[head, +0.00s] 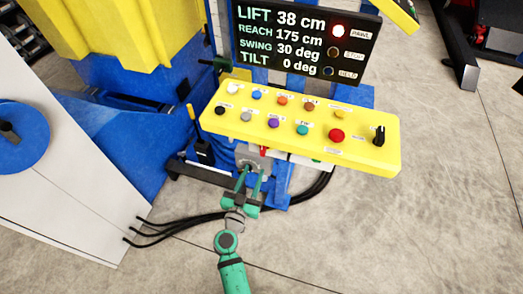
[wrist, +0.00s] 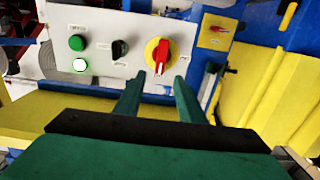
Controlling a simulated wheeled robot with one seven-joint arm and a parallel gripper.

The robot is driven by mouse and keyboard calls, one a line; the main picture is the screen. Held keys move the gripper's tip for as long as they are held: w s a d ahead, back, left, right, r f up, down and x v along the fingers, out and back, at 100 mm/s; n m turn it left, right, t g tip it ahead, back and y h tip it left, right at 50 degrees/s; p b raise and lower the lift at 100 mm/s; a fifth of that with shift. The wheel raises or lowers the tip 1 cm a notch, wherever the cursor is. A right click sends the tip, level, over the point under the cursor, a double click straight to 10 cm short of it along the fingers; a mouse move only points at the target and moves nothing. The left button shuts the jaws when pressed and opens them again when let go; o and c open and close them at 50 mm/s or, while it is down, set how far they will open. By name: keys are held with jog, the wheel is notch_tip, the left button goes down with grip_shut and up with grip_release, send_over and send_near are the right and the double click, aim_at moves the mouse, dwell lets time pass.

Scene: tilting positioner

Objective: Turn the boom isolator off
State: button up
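In the wrist view a red rotary knob on a round yellow plate (wrist: 160,53) sits on a grey panel, its grip close to upright and slightly tilted. A smaller red switch on a yellow plate (wrist: 215,29) sits to its right, its handle lying nearly sideways. Their labels are too small to read, so I cannot tell which is the boom isolator. My gripper (wrist: 159,77) is open and empty, its fingertips just below the larger red knob. Contact cannot be made out. In the head view my gripper (head: 251,170) is below the yellow console, where the knobs are mostly hidden.
The grey panel also has a green button (wrist: 76,43), a lit whitish button (wrist: 79,65) and a black selector (wrist: 119,49). The yellow console (head: 365,155) overhangs the area. A display (head: 300,40) reads tilt 0 deg. Black cables (head: 180,228) lie on the floor.

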aim_at(262, 149)
jog(key=x, duration=1.1)
jog(key=shift+w+r, duration=0.2)
jog(key=shift+r, duration=0.05)
grip_shut()
